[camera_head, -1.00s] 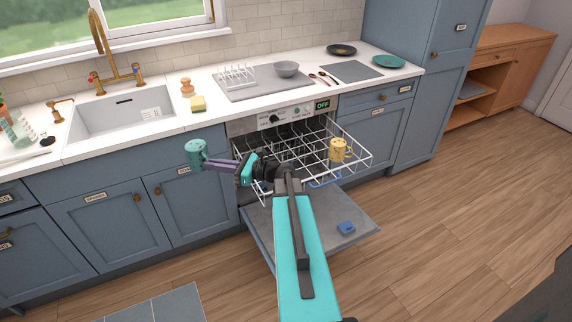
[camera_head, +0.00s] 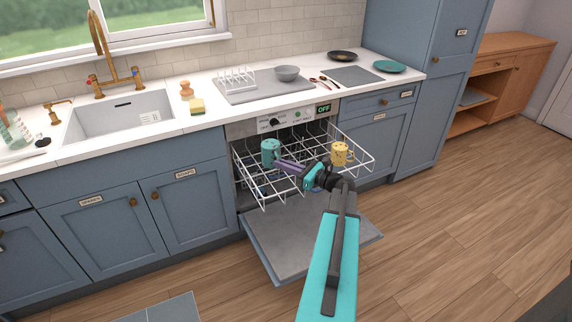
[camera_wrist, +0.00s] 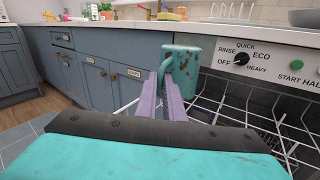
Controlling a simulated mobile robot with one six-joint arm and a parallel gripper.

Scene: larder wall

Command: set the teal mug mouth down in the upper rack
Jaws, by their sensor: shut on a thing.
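The teal mug (camera_head: 270,152) is over the left part of the pulled-out upper rack (camera_head: 262,193) of the dishwasher. My gripper (camera_head: 283,163) is shut on it, reaching in from the right. In the wrist view the purple fingers (camera_wrist: 171,86) close on the handle side of the mug (camera_wrist: 196,66). The mug looks about upright-axis, and its upper end looks closed, so it seems mouth down. I cannot tell whether its lower rim touches the wires.
A yellow mug (camera_head: 341,152) stands in the right part of the rack. The dishwasher door (camera_head: 290,245) is folded down below. The control panel (camera_wrist: 265,60) and counter edge are close behind the rack. Rack space between the mugs looks partly hidden by my arm.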

